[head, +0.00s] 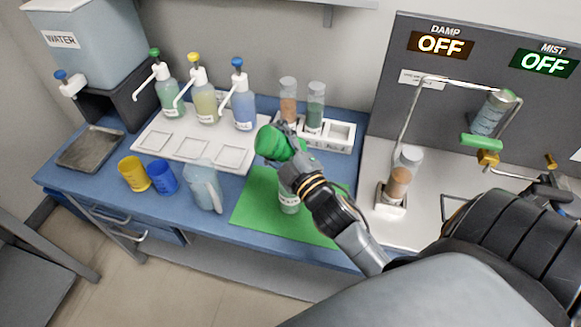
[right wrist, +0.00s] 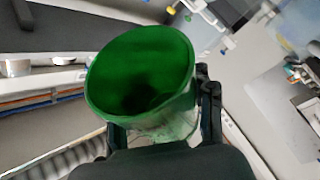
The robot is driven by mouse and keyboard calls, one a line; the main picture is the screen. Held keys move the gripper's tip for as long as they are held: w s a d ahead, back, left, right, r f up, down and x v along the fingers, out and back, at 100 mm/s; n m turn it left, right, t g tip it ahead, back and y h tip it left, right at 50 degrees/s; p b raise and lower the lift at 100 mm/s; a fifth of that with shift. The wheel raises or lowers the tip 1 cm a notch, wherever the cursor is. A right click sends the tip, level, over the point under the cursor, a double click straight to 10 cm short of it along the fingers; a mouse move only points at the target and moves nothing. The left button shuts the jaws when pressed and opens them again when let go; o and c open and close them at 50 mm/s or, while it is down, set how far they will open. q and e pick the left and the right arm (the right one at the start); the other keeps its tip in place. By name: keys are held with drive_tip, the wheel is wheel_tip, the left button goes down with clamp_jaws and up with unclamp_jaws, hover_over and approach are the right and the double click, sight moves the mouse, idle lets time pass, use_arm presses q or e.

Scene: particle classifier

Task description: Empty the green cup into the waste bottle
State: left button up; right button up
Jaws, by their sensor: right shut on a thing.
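The green cup (head: 270,142) is in my right gripper (head: 287,160), tilted and held above the worktop in the head view. In the right wrist view the cup (right wrist: 140,75) shows its round mouth toward the camera, with a dark patch low inside; I cannot tell whether anything is in it. The gripper's fingers (right wrist: 163,128) are on both sides of the cup. A pale bottle with a label (head: 289,201), likely the waste bottle, stands on the green mat (head: 253,203), below the gripper and partly hidden by it. My left gripper is out of view.
A yellow cup (head: 134,174), a blue cup (head: 162,177) and a clear jug (head: 205,186) stand left of the mat. Pump bottles stand on a white tray (head: 167,142) behind. A white rack (head: 339,133) holds two tubes. A metal tap frame (head: 408,110) rises at right.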

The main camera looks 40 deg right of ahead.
drive_tip(key=shift+s+d+r+m+b, duration=0.1)
drive_tip(key=shift+d+r+m+b, duration=0.15)
drive_tip(key=shift+m, duration=0.35)
idle(0.5)
drive_tip(key=shift+f, duration=0.1)
idle(0.7)
